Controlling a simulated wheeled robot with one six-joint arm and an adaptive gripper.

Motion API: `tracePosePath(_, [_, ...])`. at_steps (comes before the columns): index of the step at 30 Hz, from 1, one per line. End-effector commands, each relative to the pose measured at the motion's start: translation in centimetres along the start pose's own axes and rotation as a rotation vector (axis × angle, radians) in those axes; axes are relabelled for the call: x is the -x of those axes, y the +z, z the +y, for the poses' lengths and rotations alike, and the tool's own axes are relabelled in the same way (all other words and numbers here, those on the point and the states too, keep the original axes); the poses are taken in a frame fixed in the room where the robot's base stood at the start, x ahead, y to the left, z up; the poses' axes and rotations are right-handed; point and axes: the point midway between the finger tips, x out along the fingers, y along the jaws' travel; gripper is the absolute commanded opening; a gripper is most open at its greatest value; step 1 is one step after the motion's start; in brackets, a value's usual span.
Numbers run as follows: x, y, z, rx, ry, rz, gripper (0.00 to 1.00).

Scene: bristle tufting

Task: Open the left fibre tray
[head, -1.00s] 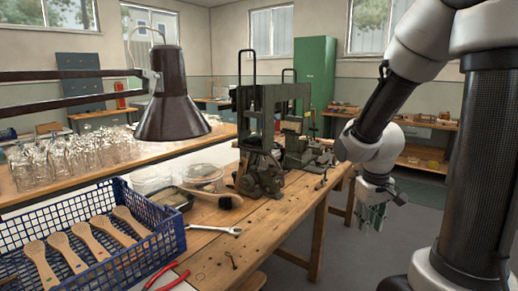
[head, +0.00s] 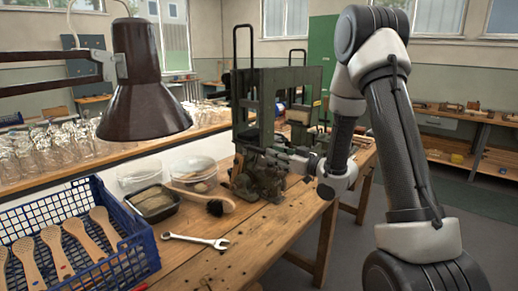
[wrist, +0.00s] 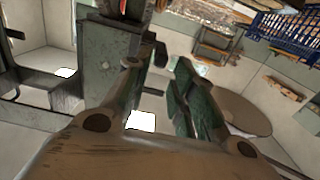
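The dark green tufting machine (head: 285,105) stands on the wooden bench. I cannot make out with certainty which part is the left fibre tray. A small black tray (head: 153,204) with pale brown contents lies on the bench left of the machine. My gripper (head: 290,160) is at the machine's front right side, partly lost against its dark parts. In the wrist view the two green fingers of my gripper (wrist: 160,70) are apart with nothing between them. A grey-green machine part (wrist: 107,55) is close beside the left finger; contact cannot be told.
A blue crate (head: 135,262) with wooden brush handles stands at front left. A brush (head: 215,206), clear tubs (head: 193,172) and a wrench (head: 196,241) lie on the bench (head: 255,245). A dark lamp (head: 143,105) hangs above. The bench's front right is fairly clear.

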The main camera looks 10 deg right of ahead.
Motion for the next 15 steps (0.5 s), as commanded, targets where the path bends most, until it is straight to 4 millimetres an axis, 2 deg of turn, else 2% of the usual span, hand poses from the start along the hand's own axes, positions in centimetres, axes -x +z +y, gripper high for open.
tracePosePath(4, [-1.4,-0.5,-0.1,-0.004,-0.004,0.021,0.25])
tracePosePath(12, [-5.9,-0.5,-0.1,-0.003,-0.003,0.019,0.25])
tracePosePath(15, [-7.0,-0.6,0.0,-0.003,-0.001,0.019,0.25])
